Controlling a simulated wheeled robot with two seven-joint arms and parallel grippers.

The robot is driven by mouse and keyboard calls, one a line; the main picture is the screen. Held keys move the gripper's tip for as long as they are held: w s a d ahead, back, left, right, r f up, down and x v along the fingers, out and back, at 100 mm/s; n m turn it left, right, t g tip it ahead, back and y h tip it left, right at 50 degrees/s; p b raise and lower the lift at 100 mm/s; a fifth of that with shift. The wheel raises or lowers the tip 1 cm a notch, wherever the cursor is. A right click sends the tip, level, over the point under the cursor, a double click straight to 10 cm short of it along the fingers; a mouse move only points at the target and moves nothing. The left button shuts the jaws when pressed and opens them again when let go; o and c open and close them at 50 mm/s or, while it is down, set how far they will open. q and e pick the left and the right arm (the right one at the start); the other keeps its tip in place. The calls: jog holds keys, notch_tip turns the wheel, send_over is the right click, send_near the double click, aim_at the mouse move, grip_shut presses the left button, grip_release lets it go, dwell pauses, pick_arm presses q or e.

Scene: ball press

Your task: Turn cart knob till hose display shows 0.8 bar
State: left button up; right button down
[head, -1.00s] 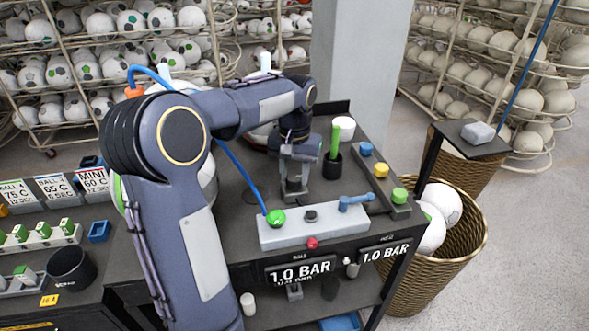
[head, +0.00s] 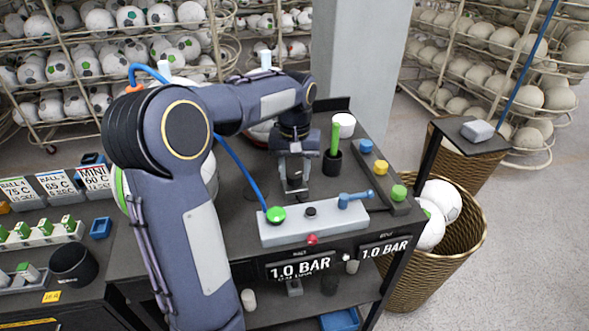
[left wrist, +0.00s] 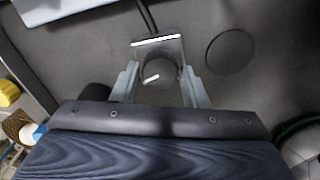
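In the left wrist view a dark round knob (left wrist: 158,73) with a white mark sits on a small plate on the dark cart top (left wrist: 100,45). My left gripper (left wrist: 160,82) is open, with one finger on each side of the knob; I cannot tell whether they touch it. In the head view my left gripper (head: 293,188) points down at the cart top and hides the knob. Two displays on the cart front, left (head: 300,268) and right (head: 384,248), both read 1.0 BAR; their small labels are too blurred to read. My right gripper is not in view.
A light-grey block (head: 330,222) with a green ball-shaped end, a blue lever and a red knob lies at the cart's front. A dark cup (head: 332,162) with a green stick stands right of the gripper. Coloured buttons (head: 381,168) line the right edge. A wicker basket (head: 462,235) stands beyond.

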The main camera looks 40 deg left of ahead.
aim_at(295, 174)
pick_arm(q)
jog(key=o, duration=0.3)
notch_tip(295, 174, up, 8)
jog(key=shift+f, duration=0.15)
dwell(0.3)
dwell(0.5)
